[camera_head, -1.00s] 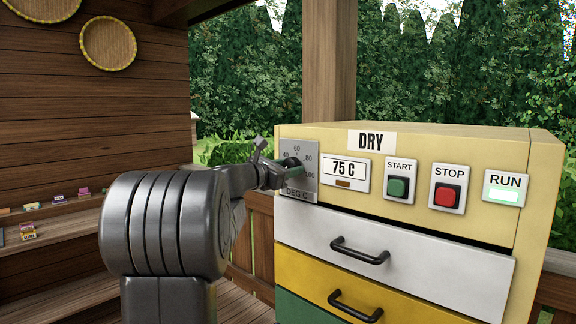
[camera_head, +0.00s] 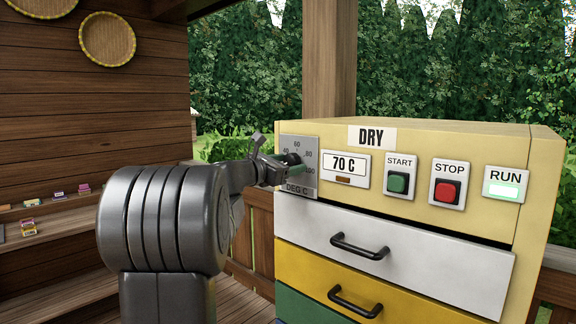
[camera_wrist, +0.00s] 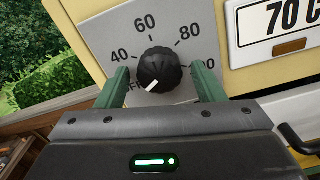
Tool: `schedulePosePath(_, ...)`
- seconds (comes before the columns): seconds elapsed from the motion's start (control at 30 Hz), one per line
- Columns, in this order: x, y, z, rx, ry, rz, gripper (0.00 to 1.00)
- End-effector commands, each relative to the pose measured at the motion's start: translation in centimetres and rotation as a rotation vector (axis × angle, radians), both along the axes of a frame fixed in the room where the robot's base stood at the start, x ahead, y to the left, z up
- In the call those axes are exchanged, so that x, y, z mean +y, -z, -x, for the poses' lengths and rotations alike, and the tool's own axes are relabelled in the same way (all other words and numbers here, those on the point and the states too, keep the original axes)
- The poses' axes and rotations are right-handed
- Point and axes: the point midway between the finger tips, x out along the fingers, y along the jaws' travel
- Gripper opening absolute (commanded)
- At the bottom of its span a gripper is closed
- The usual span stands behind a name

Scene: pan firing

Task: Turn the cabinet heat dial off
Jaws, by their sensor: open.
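The black ribbed heat dial (camera_wrist: 160,69) sits on a grey scale plate (camera_wrist: 97,32) marked 40, 60, 80 and 100. Its white pointer mark is at the lower left, near a partly hidden "OFF" label. In the head view the dial (camera_head: 292,158) is partly covered by my gripper (camera_head: 279,168). In the wrist view my gripper (camera_wrist: 159,72) is open, with one green finger on each side of the dial. I cannot tell whether the fingers touch it. The display (camera_head: 345,164) reads 70 C.
The yellow cabinet (camera_head: 455,142) carries a green START button (camera_head: 398,182), a red STOP button (camera_head: 447,191) and a lit RUN lamp (camera_head: 504,189). Below are drawers with black handles (camera_head: 365,246). A wooden post (camera_head: 329,60) stands behind. A wooden shelf with small items is at left.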

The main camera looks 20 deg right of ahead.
Motion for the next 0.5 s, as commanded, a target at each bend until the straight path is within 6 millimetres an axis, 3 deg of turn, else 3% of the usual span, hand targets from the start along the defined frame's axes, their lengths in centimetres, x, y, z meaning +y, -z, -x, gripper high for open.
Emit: schedulePosePath(0.5,9.8,0.1,4.0,-0.002,-0.004,-0.001,0.62)
